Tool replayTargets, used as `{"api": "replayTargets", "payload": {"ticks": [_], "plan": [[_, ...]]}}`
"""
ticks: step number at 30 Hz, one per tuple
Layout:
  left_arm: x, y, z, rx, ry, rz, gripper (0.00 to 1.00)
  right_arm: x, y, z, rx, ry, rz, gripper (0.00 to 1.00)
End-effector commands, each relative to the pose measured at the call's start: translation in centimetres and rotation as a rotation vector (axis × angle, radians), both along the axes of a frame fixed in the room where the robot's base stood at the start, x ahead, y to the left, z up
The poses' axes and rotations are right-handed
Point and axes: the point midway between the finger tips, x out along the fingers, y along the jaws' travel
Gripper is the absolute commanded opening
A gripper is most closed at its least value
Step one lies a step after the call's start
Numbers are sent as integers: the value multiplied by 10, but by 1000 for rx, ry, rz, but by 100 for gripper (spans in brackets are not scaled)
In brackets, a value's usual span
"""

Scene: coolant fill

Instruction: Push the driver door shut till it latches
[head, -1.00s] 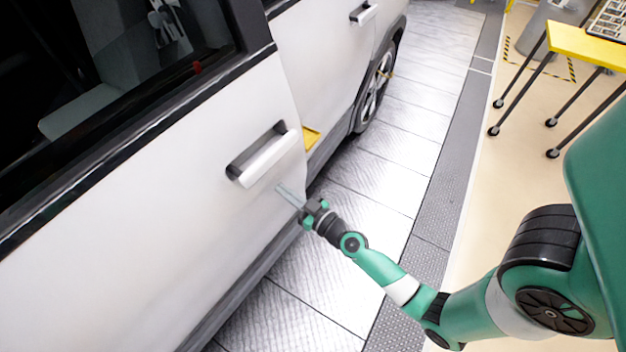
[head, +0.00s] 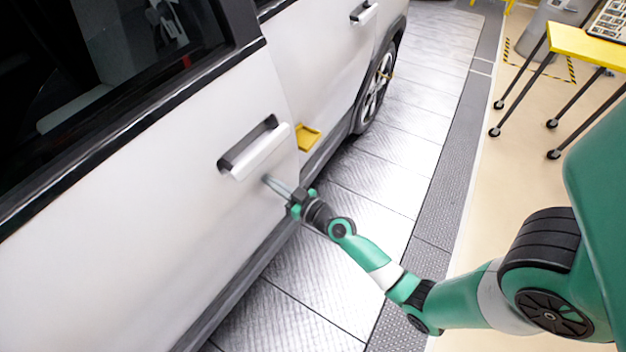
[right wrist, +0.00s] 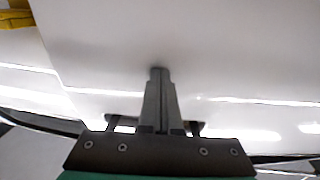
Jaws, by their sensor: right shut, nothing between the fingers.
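The white driver door (head: 150,190) fills the left of the head view, with a dark window above and a white handle (head: 258,150) in a dark recess. Its rear edge stands a little out from the rear door (head: 315,60), so it is ajar. My right gripper (head: 267,180) is shut and empty, its fingertips at the door panel just below the handle. In the right wrist view the shut fingers (right wrist: 157,75) point at the white panel (right wrist: 220,50) and appear to touch it. My left gripper is not in view.
A yellow piece (head: 306,137) shows beside the door's rear edge. A rear wheel (head: 378,85) stands further back. A yellow-topped cart (head: 585,45) is at the upper right. The metal plate floor (head: 390,155) beside the car is clear.

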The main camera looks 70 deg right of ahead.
Motion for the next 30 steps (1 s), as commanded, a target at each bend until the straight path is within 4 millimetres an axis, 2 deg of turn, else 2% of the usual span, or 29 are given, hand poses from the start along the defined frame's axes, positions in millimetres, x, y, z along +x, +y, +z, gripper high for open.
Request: {"api": "replayTargets", "payload": {"ticks": [14,30], "plan": [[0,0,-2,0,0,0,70,4,-2,0,0,-1,4,0],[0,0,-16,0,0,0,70,30,-11,-2,0,0,34,0]]}}
